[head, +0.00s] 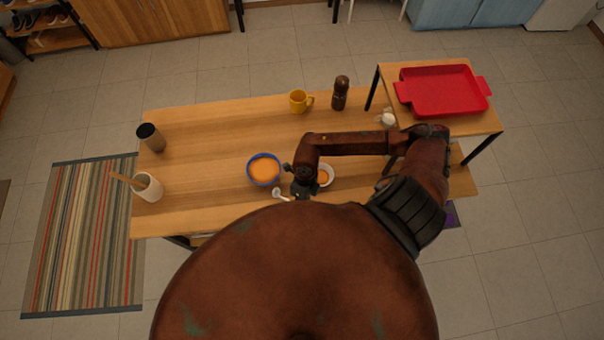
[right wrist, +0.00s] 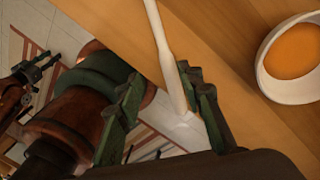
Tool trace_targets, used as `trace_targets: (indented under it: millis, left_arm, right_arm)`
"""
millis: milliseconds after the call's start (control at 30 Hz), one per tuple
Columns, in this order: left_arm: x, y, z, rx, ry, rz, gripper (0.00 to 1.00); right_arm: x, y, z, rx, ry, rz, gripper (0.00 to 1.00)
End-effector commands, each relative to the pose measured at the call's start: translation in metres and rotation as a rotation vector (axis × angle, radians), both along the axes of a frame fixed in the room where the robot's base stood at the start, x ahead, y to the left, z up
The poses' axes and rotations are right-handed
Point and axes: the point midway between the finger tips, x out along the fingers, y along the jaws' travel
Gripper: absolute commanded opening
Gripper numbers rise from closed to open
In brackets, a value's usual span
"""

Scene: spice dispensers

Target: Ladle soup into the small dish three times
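A blue-rimmed bowl (head: 264,169) of orange soup stands on the table. To its right is the small white dish (head: 326,175) with orange soup in it, partly hidden by my right gripper (head: 301,190). The dish also shows at the right of the right wrist view (right wrist: 291,62). A white ladle (head: 279,193) lies by the gripper near the table's front edge. In the right wrist view its pale handle (right wrist: 162,45) runs beside one finger of my right gripper (right wrist: 165,100), whose fingers stand well apart. My left gripper (right wrist: 38,70) shows small and dark there; its finger gap is unclear.
A yellow mug (head: 299,101) and a brown mill (head: 340,94) stand at the back. A dark cup (head: 151,138) and a white utensil holder (head: 148,188) are at the left. A red tray (head: 442,91) rests on the raised shelf. The left-middle tabletop is clear.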

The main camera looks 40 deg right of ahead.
Motion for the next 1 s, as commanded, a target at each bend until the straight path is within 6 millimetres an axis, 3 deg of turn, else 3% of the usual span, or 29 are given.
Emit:
trace_targets:
  millis: [167, 600, 800, 1000]
  left_arm:
    - [-0.001, -0.001, 0.0, -0.001, 0.001, 0.0, 0.35]
    - [-0.001, -0.002, 0.0, -0.002, 0.002, 0.0, 0.35]
    - [-0.001, -0.002, 0.0, -0.002, 0.002, 0.0, 0.35]
    - [-0.001, -0.002, 0.0, -0.002, 0.002, 0.0, 0.35]
  right_arm:
    - [0.004, -0.004, 0.019, 0.0, -0.004, 0.001, 0.34]
    - [0.015, -0.018, 0.101, -0.001, -0.003, 0.001, 0.34]
    - [0.016, -0.02, 0.115, 0.0, 0.0, 0.0, 0.34]
    - [0.016, -0.02, 0.116, 0.0, 0.0, 0.0, 0.34]
